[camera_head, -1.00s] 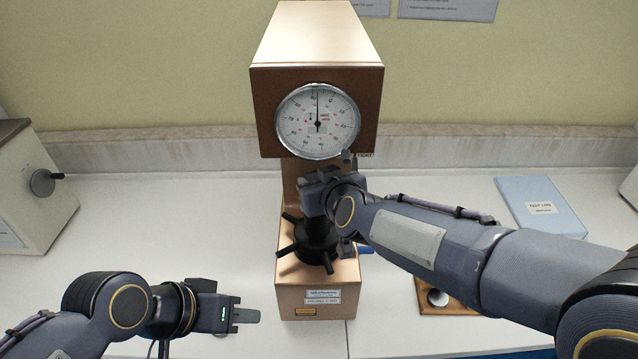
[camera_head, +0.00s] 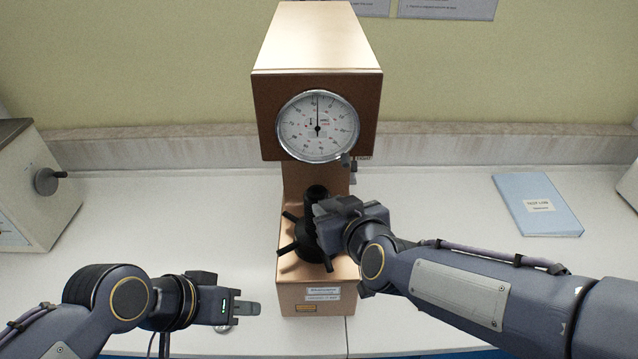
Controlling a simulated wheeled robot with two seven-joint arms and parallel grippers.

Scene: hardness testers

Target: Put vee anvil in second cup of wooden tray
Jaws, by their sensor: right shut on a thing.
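My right gripper (camera_head: 322,209) is at the front right of the tester's black spindle (camera_head: 315,194), level with its upper part in the picture. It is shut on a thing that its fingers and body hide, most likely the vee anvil. The spindle's top shows bare. The wooden tray is hidden behind my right arm. My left gripper (camera_head: 250,308) hovers low at the left of the tester's base, seen from above. Its fingers overlap, so I cannot tell whether it is open or shut.
The copper-coloured hardness tester (camera_head: 316,42) stands mid-bench with its dial and black handwheel (camera_head: 306,243). A blue folder (camera_head: 537,204) lies at the right. A pale machine (camera_head: 35,190) stands at the left. A small round thing (camera_head: 226,328) shows partly below my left gripper.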

